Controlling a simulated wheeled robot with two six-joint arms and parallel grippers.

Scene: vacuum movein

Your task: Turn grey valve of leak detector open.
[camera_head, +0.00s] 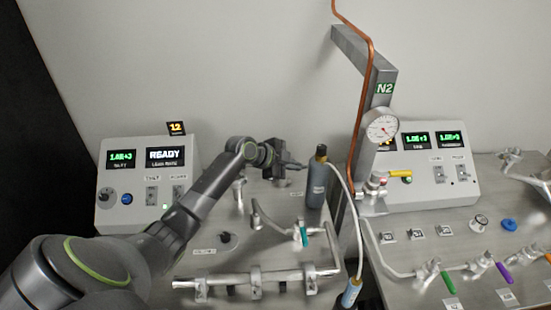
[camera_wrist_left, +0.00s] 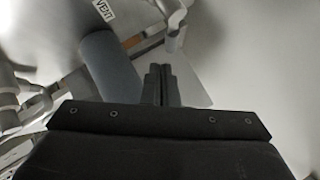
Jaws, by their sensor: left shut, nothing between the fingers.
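The leak detector (camera_head: 148,182) is the white box at the left of the bench in the head view, its screen reading READY. My left gripper (camera_head: 299,165) is right of the box, above the bench and left of a grey-blue cylinder (camera_head: 316,184). It is shut and empty; its fingers (camera_wrist_left: 160,85) are together in the left wrist view, with the cylinder (camera_wrist_left: 110,65) beside them at left. A silver fitting (camera_head: 239,192) stands below the gripper's wrist, partly hidden by my arm. I cannot tell whether the grey valve is there. My right gripper does not show.
A silver pipe manifold (camera_head: 257,280) lies at the front, with a teal-handled valve (camera_head: 304,236) behind it. A dark knob (camera_head: 227,238) sits on the bench. A grey N2 post with a gauge (camera_head: 382,129) and a hose (camera_head: 352,205) stand to the right.

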